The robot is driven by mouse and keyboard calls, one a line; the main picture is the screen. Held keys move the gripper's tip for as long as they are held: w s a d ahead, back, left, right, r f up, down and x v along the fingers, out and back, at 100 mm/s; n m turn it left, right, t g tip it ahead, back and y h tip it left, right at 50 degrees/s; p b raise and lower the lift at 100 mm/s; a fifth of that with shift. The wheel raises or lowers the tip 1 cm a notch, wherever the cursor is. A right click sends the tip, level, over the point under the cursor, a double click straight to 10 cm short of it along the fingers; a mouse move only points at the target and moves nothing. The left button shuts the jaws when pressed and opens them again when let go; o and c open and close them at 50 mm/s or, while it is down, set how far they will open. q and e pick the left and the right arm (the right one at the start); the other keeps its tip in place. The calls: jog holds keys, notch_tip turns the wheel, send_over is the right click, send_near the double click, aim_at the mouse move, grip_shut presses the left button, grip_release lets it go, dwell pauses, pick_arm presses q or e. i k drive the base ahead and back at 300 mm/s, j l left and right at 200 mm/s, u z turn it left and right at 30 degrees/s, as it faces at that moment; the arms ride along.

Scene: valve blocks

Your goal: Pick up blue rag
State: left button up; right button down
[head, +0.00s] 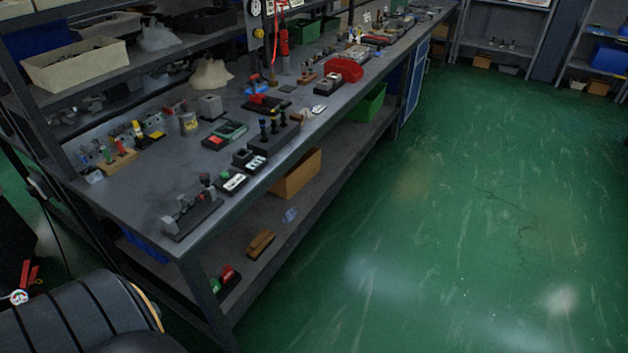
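A small crumpled pale-blue item (290,215) lies on the lower shelf under the workbench. It may be the blue rag, but it is too small to tell. A flat blue patch (257,88) also shows on the bench top beside a red-handled tool; I cannot tell what it is. Neither of my grippers is in view.
The long grey workbench (150,190) carries many tools and valve blocks. A cardboard box (297,173), a green bin (365,103) and a brown wooden block (261,244) are on its lower shelf. The green floor (450,230) to the right is clear.

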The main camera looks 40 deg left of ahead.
aim_at(289, 215)
jog(key=i+u, duration=0.5)
jog(key=i+l+u, duration=0.2)
jog(key=i+u, duration=0.3)
jog(key=i+l+u, duration=0.3)
jog(key=u, duration=0.15)
jog(key=i+l+u, duration=0.35)
jog(key=l+u, duration=0.15)
